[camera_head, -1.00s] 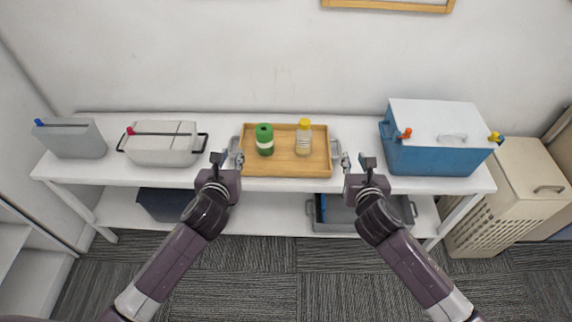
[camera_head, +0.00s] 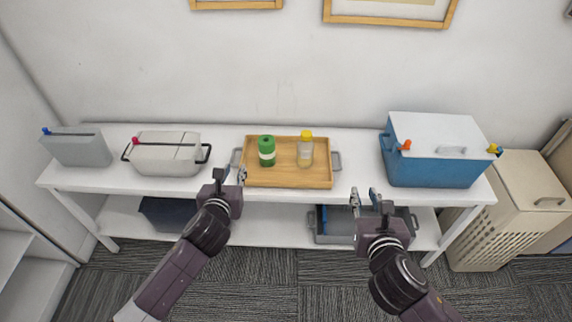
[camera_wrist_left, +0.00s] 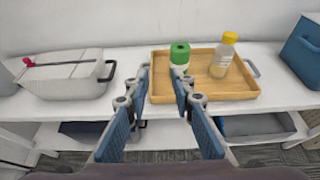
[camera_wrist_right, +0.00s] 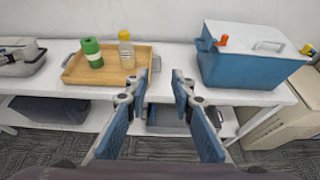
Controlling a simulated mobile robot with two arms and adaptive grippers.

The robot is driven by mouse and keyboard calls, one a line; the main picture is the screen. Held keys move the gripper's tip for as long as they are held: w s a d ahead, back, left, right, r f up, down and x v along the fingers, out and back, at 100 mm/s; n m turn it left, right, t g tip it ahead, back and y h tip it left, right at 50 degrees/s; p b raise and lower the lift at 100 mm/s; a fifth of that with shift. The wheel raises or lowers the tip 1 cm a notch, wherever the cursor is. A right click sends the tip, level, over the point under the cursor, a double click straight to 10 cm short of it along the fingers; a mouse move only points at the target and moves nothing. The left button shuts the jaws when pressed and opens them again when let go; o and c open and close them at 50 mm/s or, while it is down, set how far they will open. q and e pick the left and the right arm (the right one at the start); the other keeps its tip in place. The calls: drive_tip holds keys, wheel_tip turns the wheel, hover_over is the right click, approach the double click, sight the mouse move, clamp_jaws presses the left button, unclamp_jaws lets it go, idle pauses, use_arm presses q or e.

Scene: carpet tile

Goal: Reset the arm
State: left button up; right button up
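My left gripper (camera_head: 231,176) is in front of the shelf's front edge, left of the wooden tray. Its two fingers (camera_wrist_left: 160,88) stand apart with nothing between them in the left wrist view. My right gripper (camera_head: 364,197) is in front of the shelf edge, to the right of and nearer than the tray. Its fingers (camera_wrist_right: 156,88) are also apart and empty in the right wrist view. The wooden tray (camera_head: 290,177) rests on the shelf top with a green-and-white container (camera_head: 267,151) and a clear yellow-capped bottle (camera_head: 305,151) upright in it.
On the white shelf (camera_head: 360,170) stand a grey box (camera_head: 80,148), a lidded white container (camera_head: 166,155) and a blue cooler (camera_head: 436,160). A dark bin (camera_head: 165,212) and a grey tray (camera_head: 335,237) sit on the lower shelf. A beige hamper (camera_head: 505,215) stands at the right.

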drive_tip(key=shift+s+r, duration=0.1)
drive_tip(key=shift+s, duration=0.15)
drive_tip(key=shift+w, duration=0.1)
